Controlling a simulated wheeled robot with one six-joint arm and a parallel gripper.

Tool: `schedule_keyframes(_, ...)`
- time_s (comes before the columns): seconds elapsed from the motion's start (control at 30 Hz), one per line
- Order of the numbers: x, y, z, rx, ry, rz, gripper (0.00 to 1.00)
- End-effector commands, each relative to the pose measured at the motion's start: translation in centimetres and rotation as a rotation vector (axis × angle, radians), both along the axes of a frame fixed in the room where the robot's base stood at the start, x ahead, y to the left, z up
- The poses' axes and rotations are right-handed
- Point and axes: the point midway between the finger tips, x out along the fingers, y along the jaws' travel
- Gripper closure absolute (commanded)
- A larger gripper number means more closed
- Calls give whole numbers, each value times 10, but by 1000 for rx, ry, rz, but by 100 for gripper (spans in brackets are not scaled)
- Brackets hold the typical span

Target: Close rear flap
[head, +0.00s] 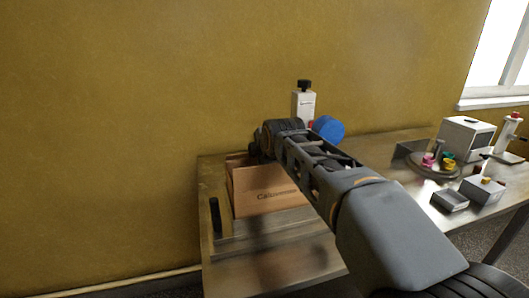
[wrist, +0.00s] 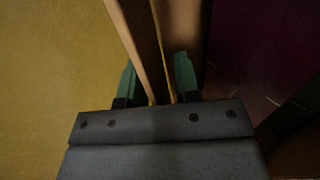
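My gripper (head: 258,150) is over the box's back left part in the head view, small and partly hidden by my arm. In the wrist view my gripper (wrist: 156,70) has its two green fingers apart. A thin cardboard panel edge (wrist: 140,45) runs between them. I cannot tell whether this is the rear flap or a wall, or whether a finger touches it. The dark box inside shows to the right.
A white bottle with a black cap (head: 303,103) and a blue round thing (head: 329,129) stand behind my arm. A black cylinder (head: 215,216) is left of the box. The yellow wall (head: 120,130) is close behind.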

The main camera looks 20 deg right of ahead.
Motion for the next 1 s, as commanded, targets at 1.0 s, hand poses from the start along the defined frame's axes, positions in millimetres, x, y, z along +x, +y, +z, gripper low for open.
schedule_keyframes(1.0, -120, 0, 122, -1, -3, -1, 70)
